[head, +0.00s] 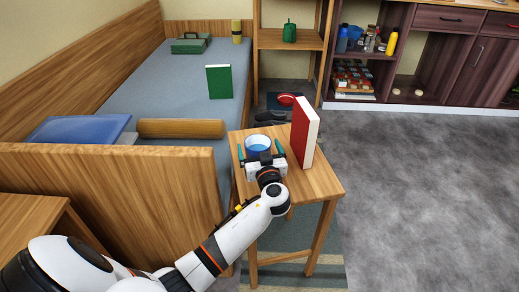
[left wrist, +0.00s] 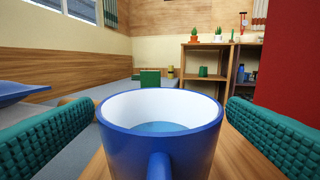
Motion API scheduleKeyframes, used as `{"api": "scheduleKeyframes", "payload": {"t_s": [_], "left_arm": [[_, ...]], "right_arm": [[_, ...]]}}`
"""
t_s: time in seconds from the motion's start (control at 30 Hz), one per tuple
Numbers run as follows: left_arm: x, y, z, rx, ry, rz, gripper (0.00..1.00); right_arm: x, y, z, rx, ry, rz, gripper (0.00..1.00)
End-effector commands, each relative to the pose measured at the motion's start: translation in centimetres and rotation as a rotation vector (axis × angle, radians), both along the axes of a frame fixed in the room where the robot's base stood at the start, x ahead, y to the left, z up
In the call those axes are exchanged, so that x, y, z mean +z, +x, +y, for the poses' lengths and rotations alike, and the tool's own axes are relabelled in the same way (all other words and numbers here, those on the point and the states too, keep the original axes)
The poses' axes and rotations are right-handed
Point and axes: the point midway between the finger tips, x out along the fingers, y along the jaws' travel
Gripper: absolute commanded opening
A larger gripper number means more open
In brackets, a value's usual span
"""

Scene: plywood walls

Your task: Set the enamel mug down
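The blue enamel mug (head: 258,152) with a white inside stands upright at the back left of the small wooden table (head: 315,184). In the left wrist view the mug (left wrist: 160,140) is close and central, its handle towards me. My left gripper (head: 260,151) has its teal fingers on either side of the mug. A gap shows between the right finger and the mug, so the gripper looks open around it. The mug's base is hidden by my gripper and by its own body. My right gripper is not in view.
A red book (head: 302,134) stands upright on the table, just right of the gripper. The bed (head: 160,85) lies behind and left, with a green book (head: 218,82) on it. The table's front right top is clear. Shelves (head: 290,40) stand at the back.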

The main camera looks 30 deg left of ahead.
Motion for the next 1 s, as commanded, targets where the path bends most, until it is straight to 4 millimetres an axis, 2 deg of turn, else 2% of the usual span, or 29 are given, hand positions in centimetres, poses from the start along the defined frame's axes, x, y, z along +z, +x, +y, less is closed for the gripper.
{"api": "scheduleKeyframes", "payload": {"t_s": [0.27,0.7,0.83,1.0], "left_arm": [[0.1,-0.2,-0.2,-0.001,-0.001,0.001,0.96],[0.0,-6.4,-6.5,-0.002,-0.004,0.000,0.96],[0.1,-7.6,-7.8,-0.001,-0.002,0.001,0.96],[0.2,-8.4,-8.5,0.000,-0.001,-0.001,0.96]], "right_arm": [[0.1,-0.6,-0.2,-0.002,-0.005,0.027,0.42],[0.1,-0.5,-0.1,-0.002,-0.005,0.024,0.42],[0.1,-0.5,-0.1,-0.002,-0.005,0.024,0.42],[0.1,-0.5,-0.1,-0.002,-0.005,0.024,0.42]]}}
